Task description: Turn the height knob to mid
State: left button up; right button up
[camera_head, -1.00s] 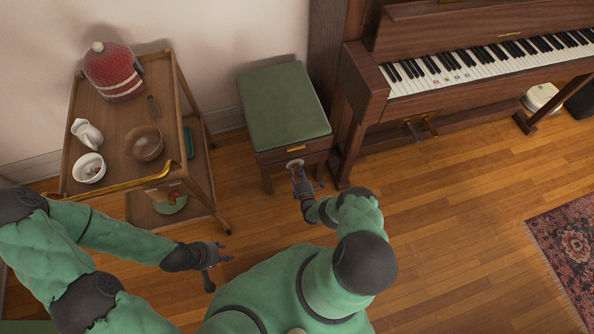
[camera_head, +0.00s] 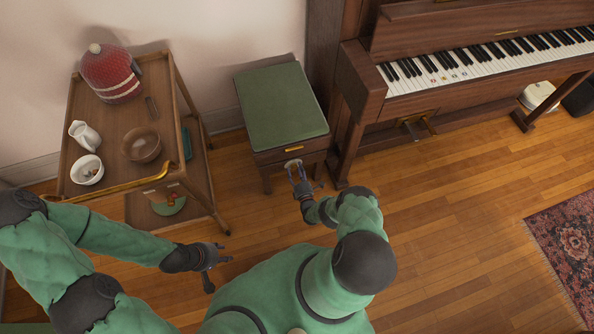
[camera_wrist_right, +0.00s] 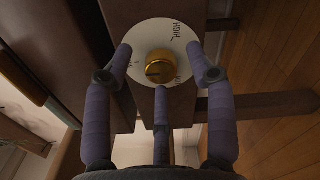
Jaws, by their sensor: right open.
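The height knob is a round gold knob (camera_wrist_right: 160,68) on a white dial plate (camera_wrist_right: 147,38), seen in the right wrist view. The word HIGH is on the plate's upper right; a dark mark shows on the knob's lower left. The plate (camera_head: 293,162) sits on the front of a green-topped piano bench (camera_head: 281,108). My right gripper (camera_head: 297,169) is open in front of it. In the wrist view its fingers (camera_wrist_right: 159,66) spread around the knob, with gaps between them and the knob. My left gripper (camera_head: 221,270) hangs open and empty near the cart.
A wooden cart (camera_head: 112,183) with a red cosy (camera_head: 112,78), a white jug (camera_head: 84,135) and bowls stands left of the bench. An upright piano (camera_head: 362,75) stands close on the right. The wooden floor in front is free, with a rug (camera_head: 572,240) at far right.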

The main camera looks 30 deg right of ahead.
jog(key=v, duration=1.1)
jog(key=shift+s, duration=0.35)
